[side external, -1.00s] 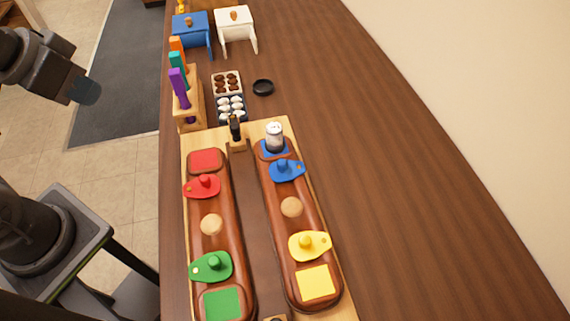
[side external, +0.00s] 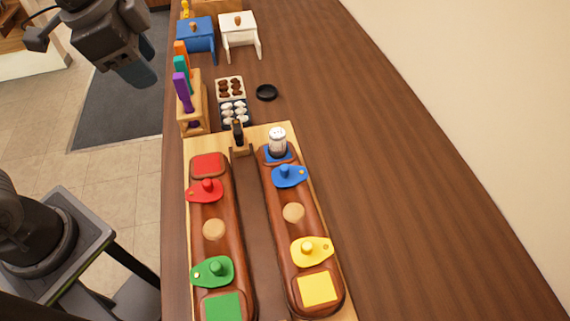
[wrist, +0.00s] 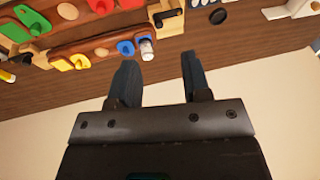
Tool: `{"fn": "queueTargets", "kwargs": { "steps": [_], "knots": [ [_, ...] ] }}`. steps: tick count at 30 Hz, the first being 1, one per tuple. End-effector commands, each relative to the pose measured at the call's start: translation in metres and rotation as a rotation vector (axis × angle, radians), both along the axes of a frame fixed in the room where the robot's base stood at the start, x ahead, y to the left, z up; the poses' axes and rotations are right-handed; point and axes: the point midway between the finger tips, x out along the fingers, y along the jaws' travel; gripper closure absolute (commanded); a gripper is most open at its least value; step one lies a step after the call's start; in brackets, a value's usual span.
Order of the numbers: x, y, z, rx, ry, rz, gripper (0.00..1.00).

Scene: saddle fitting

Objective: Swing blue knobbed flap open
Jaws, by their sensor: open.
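The blue knobbed flap (side external: 289,176) lies on the right wooden rail, just below a blue square patch (side external: 268,158). A glass shaker with a light top (side external: 278,143) stands upright on that patch and hides part of it. In the wrist view the blue flap (wrist: 126,47) is at the upper left, with the shaker (wrist: 147,50) beside it. My gripper (side external: 141,76) is open and empty, at the upper left in the side view, well apart from the flap. The wrist view shows both fingers spread, with nothing between my gripper's tips (wrist: 158,65).
Red (side external: 205,191), green (side external: 212,271) and yellow (side external: 312,251) knobbed flaps lie on the two rails. A wooden rack with coloured handles (side external: 192,105), trays of small pieces (side external: 230,88) and a black dish (side external: 266,92) stand beyond. The table's right side is clear.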

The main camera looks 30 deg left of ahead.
Motion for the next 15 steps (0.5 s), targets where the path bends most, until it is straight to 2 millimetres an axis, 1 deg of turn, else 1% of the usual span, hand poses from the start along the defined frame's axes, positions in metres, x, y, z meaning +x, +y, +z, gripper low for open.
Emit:
{"fn": "queueTargets", "kwargs": {
  "steps": [1,5,6,8,9,12,15],
  "knots": [
    [0.015,-0.018,-0.001,0.037,0.035,-0.140,0.55],
    [0.044,-0.061,-0.005,0.120,0.102,-0.497,0.55],
    [0.051,-0.076,-0.009,0.143,0.122,-0.610,0.55],
    [0.062,-0.099,-0.016,0.174,0.152,-0.775,0.55],
    [0.067,-0.114,-0.022,0.192,0.170,-0.880,0.55],
    [0.076,-0.148,-0.037,0.228,0.207,-1.114,0.55],
    [0.080,-0.174,-0.050,0.250,0.233,-1.289,0.55]
  ]
}}
